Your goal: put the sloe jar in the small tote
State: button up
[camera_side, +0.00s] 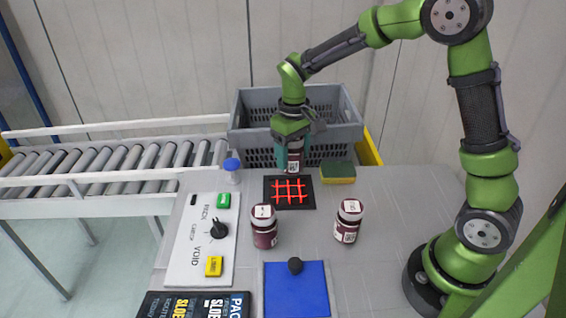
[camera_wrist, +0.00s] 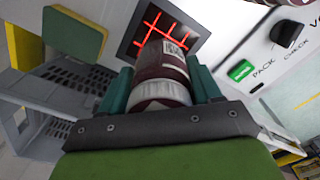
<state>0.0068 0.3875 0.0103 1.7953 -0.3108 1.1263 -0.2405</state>
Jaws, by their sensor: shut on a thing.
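My gripper (camera_side: 293,158) is shut on a dark red jar (camera_side: 294,166) with a white lid, at the back edge of the black grid pad. In the wrist view the jar (camera_wrist: 162,75) sits between the teal fingers, lid toward my palm. I cannot tell whether its base touches anything. Two similar jars stand upright on the table, one left of centre (camera_side: 264,232) and one to the right (camera_side: 347,225). Their label words are too small to read. A grey slotted tote (camera_side: 345,133) stands behind my gripper; no orange tote shows.
A black pad with a red grid (camera_side: 289,192) lies before my gripper, a yellow-green sponge (camera_side: 338,172) to its right. A blue-capped bottle (camera_side: 232,170), a white switch panel (camera_side: 190,254), a blue mat with black knob (camera_side: 297,292) and a SLOE sign (camera_side: 195,305) surround free table space.

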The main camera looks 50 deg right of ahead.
jog(key=s+r, duration=0.4)
jog(key=r, duration=1)
jog(key=w+d+f+m, duration=0.1)
jog(key=w+d+m, duration=0.4)
jog(key=d, duration=0.4)
jog(key=w+d+m, duration=0.3)
jog(key=d+m, duration=0.4)
jog(key=d, duration=0.2)
jog(key=w+d+f+m, duration=0.1)
jog(key=w+d+m, duration=0.35)
jog(key=d, duration=0.55)
jog(key=shift+m, duration=0.45)
jog(key=f, duration=3)
jog(key=shift+s+a+f, duration=0.2)
jog(key=shift+s+a, duration=0.05)
jog(key=shift+s, duration=0.05)
jog(key=shift+f, duration=0.1)
jog(key=o, duration=1.3)
jog(key=shift+o, duration=0.2)
